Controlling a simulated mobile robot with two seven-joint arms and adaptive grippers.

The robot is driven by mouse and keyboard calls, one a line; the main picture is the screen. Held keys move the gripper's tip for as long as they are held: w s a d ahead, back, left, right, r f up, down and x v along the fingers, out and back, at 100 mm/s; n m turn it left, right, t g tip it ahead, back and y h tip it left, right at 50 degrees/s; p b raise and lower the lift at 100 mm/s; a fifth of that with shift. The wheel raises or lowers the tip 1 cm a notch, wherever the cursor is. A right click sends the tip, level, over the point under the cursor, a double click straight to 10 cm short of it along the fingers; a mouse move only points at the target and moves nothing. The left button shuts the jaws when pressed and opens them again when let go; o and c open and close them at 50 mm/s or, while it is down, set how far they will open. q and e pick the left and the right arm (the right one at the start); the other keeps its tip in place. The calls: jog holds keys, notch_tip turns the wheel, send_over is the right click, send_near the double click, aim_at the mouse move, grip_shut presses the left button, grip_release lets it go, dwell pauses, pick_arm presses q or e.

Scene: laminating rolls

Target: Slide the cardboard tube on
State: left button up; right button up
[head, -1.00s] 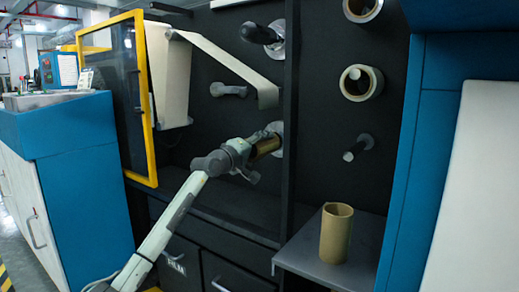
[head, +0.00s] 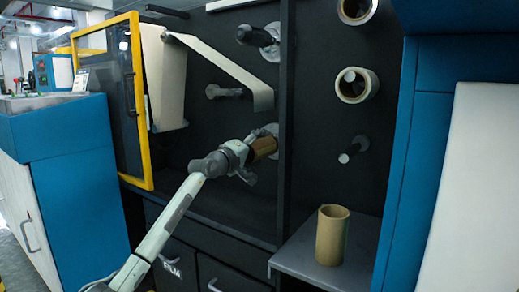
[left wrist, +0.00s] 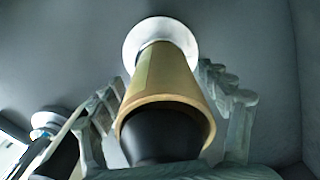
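A brown cardboard tube (head: 263,148) is around a dark spindle on the black panel, its far end at or close to a pale round flange (head: 272,131). In the left wrist view the tube (left wrist: 165,85) points at the camera, with the black spindle end (left wrist: 162,135) inside its mouth and the white flange (left wrist: 160,32) behind. My left gripper (head: 252,160) is at the tube's near end. Its fingers (left wrist: 165,105) stand on both sides of the tube, apart and seemingly not gripping it. My right gripper is not in view.
A second cardboard tube (head: 331,235) stands upright on a grey shelf (head: 300,262). A bare spindle (head: 352,149) and rolls (head: 357,85) are to the right. A film web (head: 215,60) hangs above my left gripper. A yellow-framed door (head: 140,100) stands open at left.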

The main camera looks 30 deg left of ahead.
pick_arm(q)
jog(key=s, duration=1.2)
jog(key=shift+a, duration=0.45)
jog(key=shift+s, duration=0.1)
